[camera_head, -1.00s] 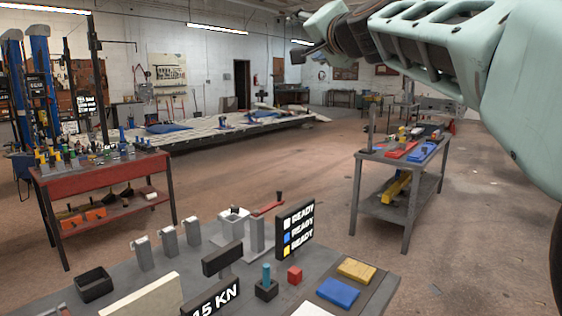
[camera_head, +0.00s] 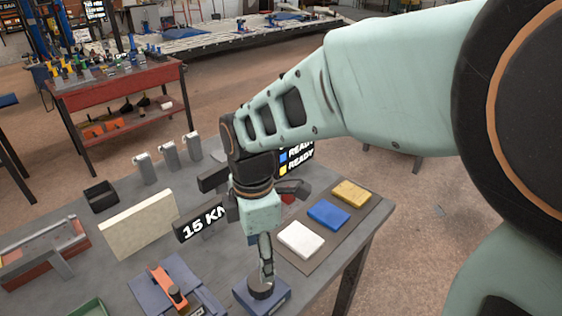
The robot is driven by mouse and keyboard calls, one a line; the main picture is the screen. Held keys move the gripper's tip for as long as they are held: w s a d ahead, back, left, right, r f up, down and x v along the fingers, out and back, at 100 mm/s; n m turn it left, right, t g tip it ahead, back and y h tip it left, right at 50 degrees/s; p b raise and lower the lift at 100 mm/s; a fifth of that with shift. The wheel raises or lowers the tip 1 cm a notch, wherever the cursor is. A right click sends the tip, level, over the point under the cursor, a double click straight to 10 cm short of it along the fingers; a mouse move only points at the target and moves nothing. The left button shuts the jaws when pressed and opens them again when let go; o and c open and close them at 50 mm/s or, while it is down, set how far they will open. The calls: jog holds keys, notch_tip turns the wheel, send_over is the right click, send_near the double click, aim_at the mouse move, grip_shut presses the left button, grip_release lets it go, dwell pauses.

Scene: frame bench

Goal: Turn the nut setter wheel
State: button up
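A blue block with a dark round piece on top (camera_head: 261,290) sits at the near edge of the grey bench. It may be the nut setter wheel, but no label shows. My gripper (camera_head: 266,268) points down from the arm right at this dark round piece. The fingers overlap its top in the picture, and I cannot tell whether they touch it. They are seen edge-on, so whether they are open or shut on it is unclear.
A "15 KN" display (camera_head: 204,222) stands left of my gripper. White (camera_head: 300,239), blue (camera_head: 329,214) and yellow (camera_head: 350,192) blocks lie on the right. An orange-handled tool (camera_head: 168,287) and a cream panel (camera_head: 139,222) are on the left. My arm partly covers the "READY" sign (camera_head: 297,157).

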aim_at(261, 284)
notch_tip(261, 284, down, 10)
jog(key=shift+a+f, duration=0.1)
jog(key=shift+a, duration=0.05)
jog(key=shift+c, duration=0.2)
jog(key=c, duration=1.1)
jog(key=shift+m+b, duration=0.5)
jog(key=shift+m, duration=1.7)
jog(key=shift+w, duration=0.1)
jog(key=o, duration=1.1)
jog(key=shift+o, duration=0.2)
